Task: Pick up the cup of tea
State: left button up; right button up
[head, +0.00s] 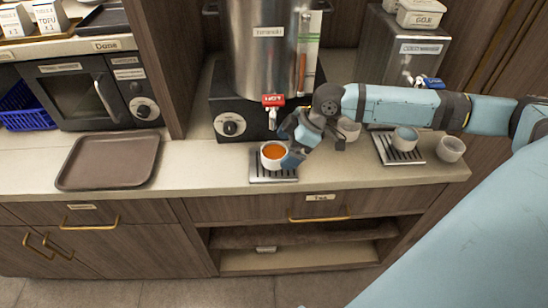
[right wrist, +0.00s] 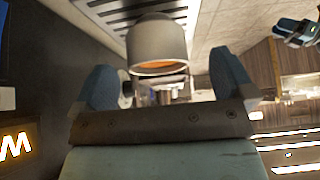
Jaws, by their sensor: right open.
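The cup of tea (head: 265,162) is white with orange-brown tea in it. It stands upright on the metal drip tray (head: 262,178) below the urn's tap. In the right wrist view the cup (right wrist: 157,42) shows between and beyond the two blue fingers. My right gripper (head: 288,146) is open at the cup's right side, and its fingers hide part of the cup's right edge. I cannot tell whether a finger touches the cup. A dark and blue shape at the upper right of the right wrist view seems to be my left gripper (right wrist: 296,32); its jaws are unclear.
The steel urn (head: 262,60) with a red HOT tag (head: 273,100) stands behind the cup. To the right are a second drip tray (head: 396,154) with a cup on it, and another cup (head: 450,149). A brown tray (head: 108,162) lies left. The counter edge is close in front.

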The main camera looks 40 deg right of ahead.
aim_at(274, 156)
jog(key=x, duration=0.5)
jog(key=shift+w+a, duration=0.1)
jog(key=shift+w, duration=0.3)
jog(key=c, duration=1.1)
jog(key=shift+r, duration=0.1)
